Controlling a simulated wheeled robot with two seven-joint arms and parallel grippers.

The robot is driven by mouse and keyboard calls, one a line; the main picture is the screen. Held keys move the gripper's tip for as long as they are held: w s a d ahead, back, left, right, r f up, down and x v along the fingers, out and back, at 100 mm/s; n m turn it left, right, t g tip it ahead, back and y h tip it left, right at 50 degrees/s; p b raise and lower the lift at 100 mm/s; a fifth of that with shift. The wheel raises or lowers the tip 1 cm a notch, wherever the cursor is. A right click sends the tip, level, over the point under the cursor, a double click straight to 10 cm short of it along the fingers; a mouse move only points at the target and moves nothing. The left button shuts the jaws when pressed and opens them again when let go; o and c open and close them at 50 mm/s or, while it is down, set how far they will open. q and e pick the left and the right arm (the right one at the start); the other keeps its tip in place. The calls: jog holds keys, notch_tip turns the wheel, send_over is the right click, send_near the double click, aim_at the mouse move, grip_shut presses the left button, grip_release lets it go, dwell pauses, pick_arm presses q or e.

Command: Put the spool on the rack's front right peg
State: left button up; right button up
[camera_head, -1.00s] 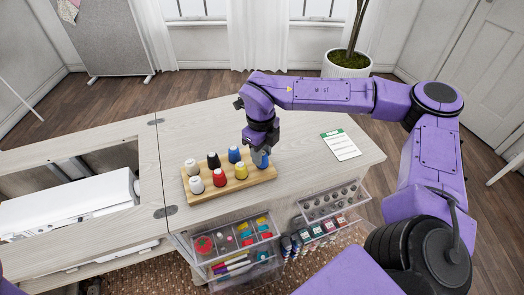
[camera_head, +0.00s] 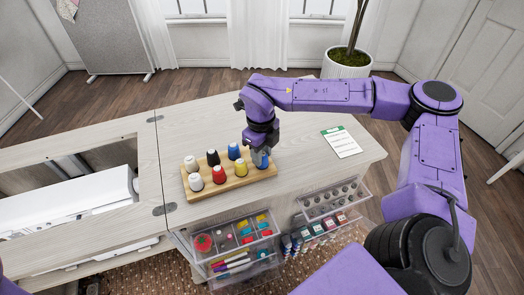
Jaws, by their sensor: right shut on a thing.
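The wooden rack (camera_head: 222,189) lies on the cabinet top and bears two rows of thread spools. My right gripper (camera_head: 263,150) points down at the rack's right end. It is shut on a grey-blue spool (camera_head: 261,160), which is upright at the front right corner, right of the yellow spool (camera_head: 241,169). The front right peg is hidden by this spool, and I cannot tell whether the spool sits fully down on it. The back right corner is hidden by the gripper. My left gripper is not in view.
A white card with a green top (camera_head: 341,142) lies right of the rack. Clear drawers (camera_head: 238,244) with sewing supplies stick out below the front edge. A white sewing machine (camera_head: 75,203) is at the left. The tabletop behind the rack is clear.

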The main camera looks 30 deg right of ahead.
jog(key=shift+f, duration=0.15)
jog(key=o, duration=1.1)
notch_tip(320, 180, up, 10)
jog(key=shift+r, duration=0.25)
